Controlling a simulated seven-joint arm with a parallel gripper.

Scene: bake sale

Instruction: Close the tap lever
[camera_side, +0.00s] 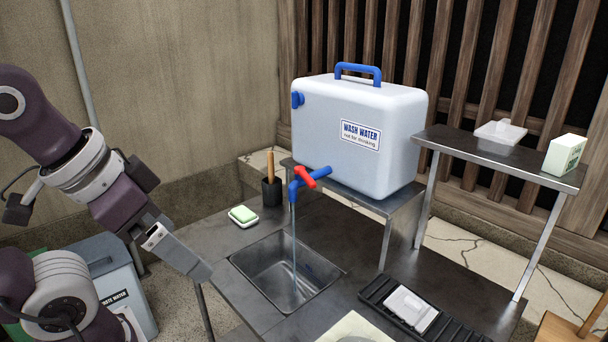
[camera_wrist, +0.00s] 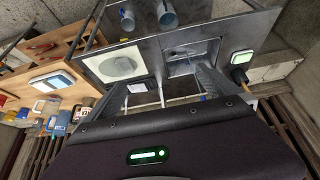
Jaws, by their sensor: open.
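The blue tap (camera_side: 318,173) sticks out from the front of the white wash-water tank (camera_side: 340,110). Its red lever (camera_side: 306,177) sits on top, lying crosswise to the blue spout pipe. A thin stream of water (camera_side: 294,245) runs from the spout into the metal sink (camera_side: 262,268). My gripper (camera_side: 203,273) is at the left, beside the sink's left edge, lower than the tap and well apart from it. The wrist view shows two separated fingers of my gripper (camera_wrist: 165,85) with nothing held between them; the lever cannot be made out there.
A green soap on a dish (camera_side: 243,215) and a dark cup with a wooden handle (camera_side: 271,188) stand behind the sink. A black rack (camera_side: 375,296) lies to its right. A raised metal shelf (camera_side: 470,150) stands at right. A waste-water bin (camera_side: 115,270) is at left.

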